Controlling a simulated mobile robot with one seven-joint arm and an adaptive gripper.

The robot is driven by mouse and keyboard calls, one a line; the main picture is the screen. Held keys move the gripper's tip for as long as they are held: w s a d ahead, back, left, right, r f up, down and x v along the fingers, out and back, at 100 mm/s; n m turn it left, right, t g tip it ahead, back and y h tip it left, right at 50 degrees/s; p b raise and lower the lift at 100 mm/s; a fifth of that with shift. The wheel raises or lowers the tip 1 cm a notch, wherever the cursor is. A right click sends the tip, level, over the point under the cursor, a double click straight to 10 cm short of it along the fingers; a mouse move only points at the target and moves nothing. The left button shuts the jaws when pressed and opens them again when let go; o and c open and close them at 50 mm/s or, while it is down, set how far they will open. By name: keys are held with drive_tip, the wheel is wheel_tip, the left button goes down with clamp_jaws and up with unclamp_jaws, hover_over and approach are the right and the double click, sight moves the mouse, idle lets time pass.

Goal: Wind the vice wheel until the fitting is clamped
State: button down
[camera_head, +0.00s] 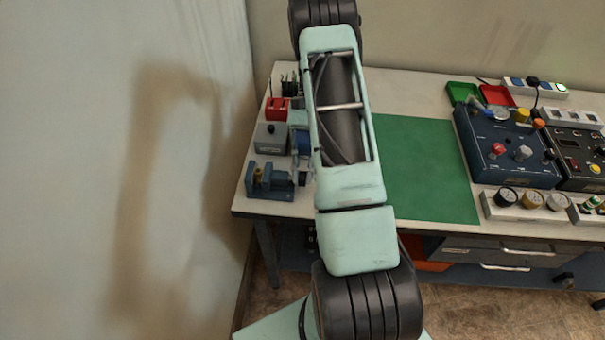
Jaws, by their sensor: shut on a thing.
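The blue vice (272,184) stands at the left front corner of the bench. A small brass-coloured fitting (258,173) sits upright between its jaws; whether the jaws touch it is too small to tell. My gripper (304,178) points down at the right end of the vice, where the wheel is. It is shut on the wheel there. My own arm crosses in front and hides part of the gripper, and the wheel itself cannot be made out clearly.
Behind the vice stand a grey box (271,137) and a red block (277,109). A green mat (425,170) lies clear in the middle of the bench. A blue control panel (507,148) stands at the right. A wall (110,170) is close on the left.

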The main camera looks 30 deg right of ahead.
drive_tip(key=shift+d+g, duration=0.25)
drive_tip(key=shift+g, duration=0.15)
drive_tip(key=c, duration=2.2)
unclamp_jaws()
drive_tip(key=shift+s, duration=0.1)
drive_tip(key=shift+o, duration=0.2)
drive_tip(key=shift+w+d+r, duration=0.1)
drive_tip(key=shift+w+r, duration=0.05)
drive_tip(key=shift+w, duration=0.15)
drive_tip(key=v, duration=0.7)
drive_tip(key=shift+s+d, duration=0.1)
